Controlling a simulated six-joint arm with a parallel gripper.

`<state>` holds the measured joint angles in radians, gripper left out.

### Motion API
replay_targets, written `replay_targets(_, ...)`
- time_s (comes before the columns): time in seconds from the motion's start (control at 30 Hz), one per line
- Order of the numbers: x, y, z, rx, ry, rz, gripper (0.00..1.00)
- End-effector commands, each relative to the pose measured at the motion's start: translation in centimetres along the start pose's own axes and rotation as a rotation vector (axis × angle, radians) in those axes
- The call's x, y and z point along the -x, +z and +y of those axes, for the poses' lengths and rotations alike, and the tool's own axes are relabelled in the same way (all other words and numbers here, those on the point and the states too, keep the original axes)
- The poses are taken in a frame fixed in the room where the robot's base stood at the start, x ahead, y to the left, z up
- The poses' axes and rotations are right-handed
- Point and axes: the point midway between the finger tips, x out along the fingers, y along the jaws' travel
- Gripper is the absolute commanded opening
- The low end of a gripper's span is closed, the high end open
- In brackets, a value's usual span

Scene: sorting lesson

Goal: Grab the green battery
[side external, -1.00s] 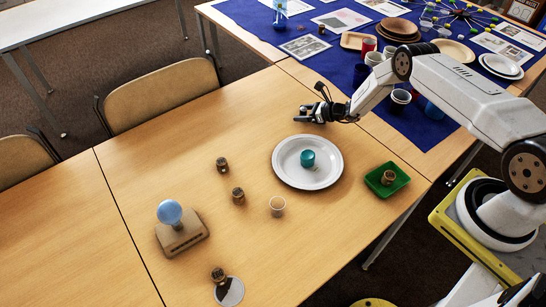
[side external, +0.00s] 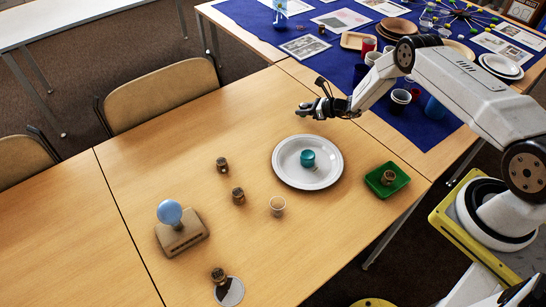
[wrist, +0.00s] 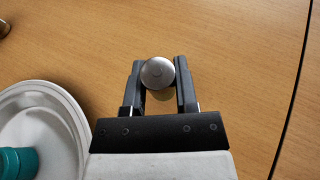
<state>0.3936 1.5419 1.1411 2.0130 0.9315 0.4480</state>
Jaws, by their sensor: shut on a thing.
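My gripper (side external: 306,109) is above the wooden table, beyond the white plate. In the wrist view my gripper (wrist: 159,68) is shut on a small cylinder with a round silver end (wrist: 158,73), held upright between the fingertips. It looks like a battery seen end-on. Its side is mostly hidden, so I cannot tell whether it is green. In the side view it is too small and dark to make out. No other battery is clearly visible.
A green tray (side external: 374,184) holds a brown jar (side external: 388,177).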

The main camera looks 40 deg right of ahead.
Motion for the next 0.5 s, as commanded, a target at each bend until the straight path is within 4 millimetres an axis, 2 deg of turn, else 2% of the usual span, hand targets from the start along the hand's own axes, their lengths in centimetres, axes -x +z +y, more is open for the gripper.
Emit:
replay_targets(0.1, 0.5, 1.3, 0.0, 0.001, 0.0, -0.002, 0.0)
replay_targets(0.5, 4.1, 3.7, 1.8, 0.0, -0.001, -0.001, 0.0)
